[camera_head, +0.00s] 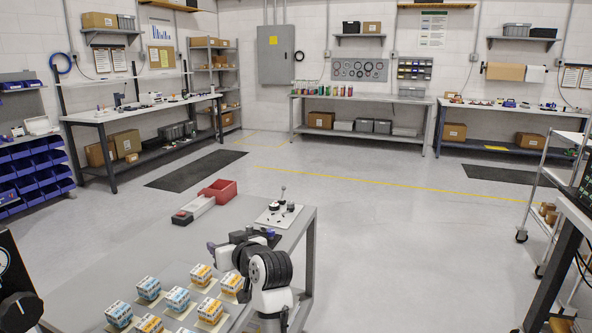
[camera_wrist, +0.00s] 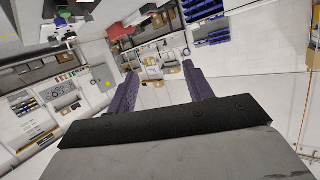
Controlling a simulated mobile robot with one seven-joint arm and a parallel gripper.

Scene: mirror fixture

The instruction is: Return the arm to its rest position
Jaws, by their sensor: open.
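My gripper (camera_wrist: 158,92) shows in the wrist view with its two purple fingers spread apart and nothing between them. In the head view my gripper (camera_head: 212,247) is at the left end of my folded arm, above the grey table (camera_head: 308,235). The fingers are small there and partly hidden by the arm. My arm's white and black links stand near the table's right edge. Several small blue-and-white and orange-and-white boxes (camera_head: 176,299) stand on the table in front of and left of the arm.
A red bin (camera_head: 219,190), a grey tray with a red part (camera_head: 192,209) and a white plate with a small fixture (camera_head: 279,213) are on the table's far part. A wheeled cart (camera_head: 540,220) stands at the right. The floor (camera_head: 400,235) between is clear.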

